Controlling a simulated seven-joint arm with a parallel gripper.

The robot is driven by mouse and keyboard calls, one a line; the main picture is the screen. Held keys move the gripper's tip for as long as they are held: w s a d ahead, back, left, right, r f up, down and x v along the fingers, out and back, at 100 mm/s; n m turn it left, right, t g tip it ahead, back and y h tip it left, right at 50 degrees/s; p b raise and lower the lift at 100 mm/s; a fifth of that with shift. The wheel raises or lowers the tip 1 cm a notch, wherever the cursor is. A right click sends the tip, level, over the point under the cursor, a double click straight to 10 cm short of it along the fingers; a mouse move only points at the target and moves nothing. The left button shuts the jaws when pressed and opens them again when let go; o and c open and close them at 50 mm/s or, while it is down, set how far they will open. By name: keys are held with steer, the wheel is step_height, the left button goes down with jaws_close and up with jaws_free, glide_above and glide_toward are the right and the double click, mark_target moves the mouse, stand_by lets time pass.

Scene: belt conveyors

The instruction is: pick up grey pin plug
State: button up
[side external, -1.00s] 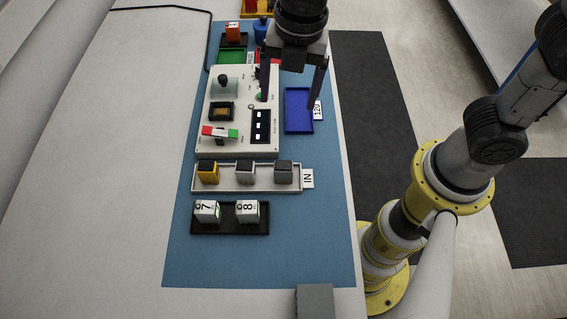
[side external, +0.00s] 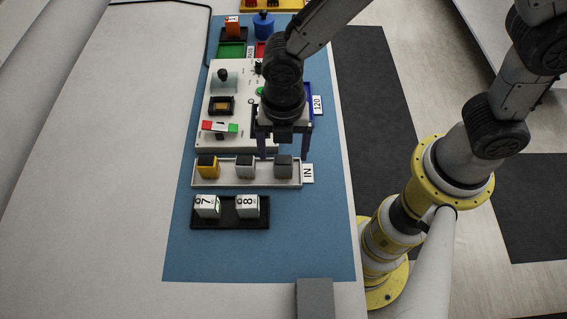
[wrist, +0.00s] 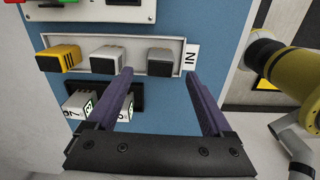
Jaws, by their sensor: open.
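The white IN tray (side external: 221,183) holds three plugs in a row. On the right is a grey plug (side external: 283,172) with a dark top, which also shows in the wrist view (wrist: 164,63). In the middle is a paler grey plug (side external: 245,170); a yellow one (side external: 208,171) stands on the left. I cannot tell for sure which is the grey pin plug. My gripper (side external: 284,155) is open and empty, above and just behind the right end of the tray. In the wrist view its fingertips (wrist: 160,76) are spread to either side of the right plug, apart from it.
A black tray (side external: 230,222) with white blocks 7 and 8 lies in front of the IN tray. The white control panel (side external: 205,140) with switches is behind it, and a blue tray (side external: 308,92) is partly hidden by my gripper. The blue mat's front is clear.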

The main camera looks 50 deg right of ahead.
mark_target(283, 159)
step_height(283, 159, down, 4)
steer(key=shift+f, duration=0.15)
steer(key=shift+c, duration=0.2)
steer(key=shift+w, duration=0.1)
jaws_close()
